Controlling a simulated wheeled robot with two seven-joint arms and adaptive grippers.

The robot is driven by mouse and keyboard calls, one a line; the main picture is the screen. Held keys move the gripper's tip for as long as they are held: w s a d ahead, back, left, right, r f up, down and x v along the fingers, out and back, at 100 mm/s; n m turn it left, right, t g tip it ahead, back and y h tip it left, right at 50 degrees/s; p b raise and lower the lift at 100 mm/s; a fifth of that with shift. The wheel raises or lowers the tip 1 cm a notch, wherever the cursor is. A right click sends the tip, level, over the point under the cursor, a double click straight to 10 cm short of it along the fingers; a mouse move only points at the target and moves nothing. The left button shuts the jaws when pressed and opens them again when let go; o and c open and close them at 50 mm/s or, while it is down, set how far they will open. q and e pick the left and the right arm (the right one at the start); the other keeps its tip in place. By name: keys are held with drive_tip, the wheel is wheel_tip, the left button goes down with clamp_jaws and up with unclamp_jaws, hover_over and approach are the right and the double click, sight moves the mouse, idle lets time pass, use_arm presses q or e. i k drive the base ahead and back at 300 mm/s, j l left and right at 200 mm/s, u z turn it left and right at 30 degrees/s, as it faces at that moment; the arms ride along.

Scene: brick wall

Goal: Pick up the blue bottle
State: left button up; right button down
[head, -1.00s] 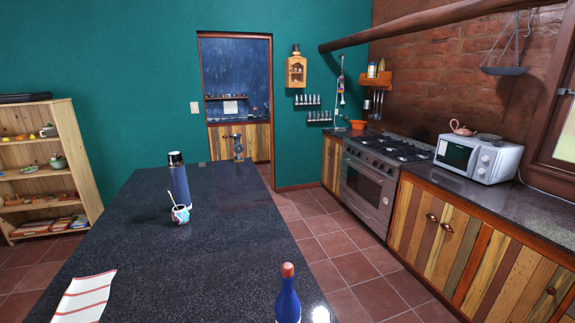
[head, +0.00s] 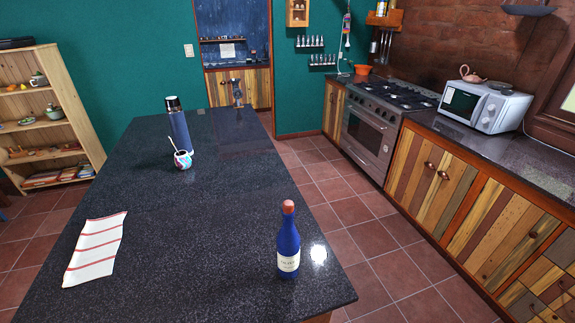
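A blue bottle (head: 288,243) with a reddish-orange cap and a white label stands upright near the right front of the dark speckled counter (head: 215,240). A taller blue flask (head: 179,128) with a black and silver top stands farther back on the same counter. Neither of my grippers shows in the head view.
A small patterned cup with a straw (head: 183,160) stands in front of the flask. A white cloth with red stripes (head: 97,249) lies at the counter's left. The counter around the bottle is clear. A stove (head: 376,127) and microwave (head: 485,106) stand beyond the tiled floor at right.

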sight(288, 239)
drive_tip(key=k+j+z, duration=0.55)
drive_tip(key=k, duration=0.4)
drive_tip(key=k+j+z, duration=0.3)
drive_tip(key=k, duration=0.2)
drive_tip(key=k+z, duration=0.25)
drive_tip(key=k, duration=0.3)
